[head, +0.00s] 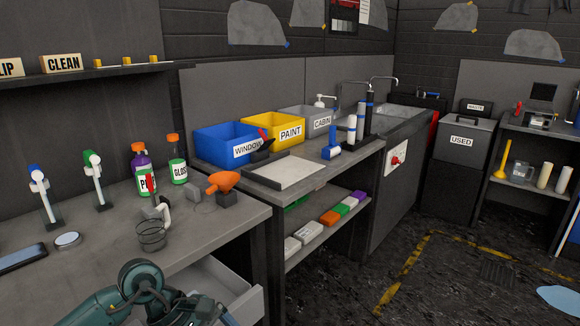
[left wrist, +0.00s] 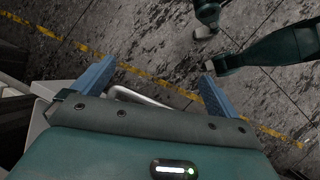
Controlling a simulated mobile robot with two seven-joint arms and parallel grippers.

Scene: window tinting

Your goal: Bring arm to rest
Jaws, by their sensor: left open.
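My left arm comes in at the bottom left of the head view, in front of the workbench (head: 215,228). Its gripper is partly cut off by the lower edge there, near a pulled-out pale drawer (head: 245,306). In the left wrist view my left gripper (left wrist: 158,68) has its two blue-grey fingers spread wide with nothing held between them. The dark floor (left wrist: 150,45) shows beyond the fingers. Teal arm parts of mine show at the upper right of that view. My right gripper cannot be made out in either view.
A second bench holds blue (head: 225,133) and yellow bins (head: 262,135). The floor at right (head: 430,285), with yellow tape, is largely clear.

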